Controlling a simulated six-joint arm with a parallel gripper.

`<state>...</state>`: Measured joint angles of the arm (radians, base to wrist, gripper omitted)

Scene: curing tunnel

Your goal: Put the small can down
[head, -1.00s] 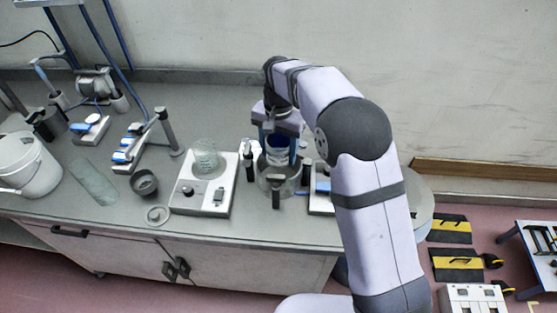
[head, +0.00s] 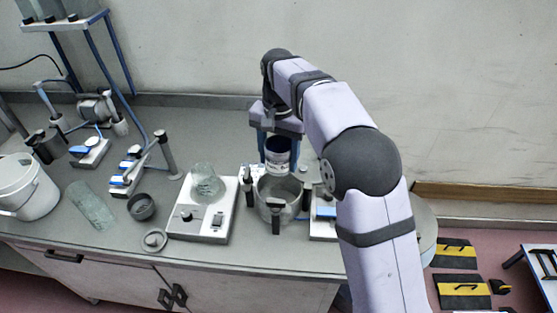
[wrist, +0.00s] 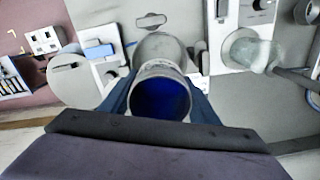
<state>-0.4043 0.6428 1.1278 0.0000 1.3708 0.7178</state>
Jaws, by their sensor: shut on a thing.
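The small can (head: 278,152) is pale with a dark blue top. My gripper (head: 278,144) is shut on it, with one blue finger on each side. The can hangs upright above the metal pot (head: 270,210), near its back rim. In the wrist view the can (wrist: 160,97) shows its deep blue top between the fingers, and hides part of the pot (wrist: 158,46). The can's underside is hidden in the wrist view.
A hotplate (head: 205,225) bearing a glass beaker (head: 205,181) stands left of the pot. A dark cup (head: 141,206), a ring (head: 154,240) and a white bucket (head: 28,190) are further left. A device with a blue panel (head: 325,213) is close on the right.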

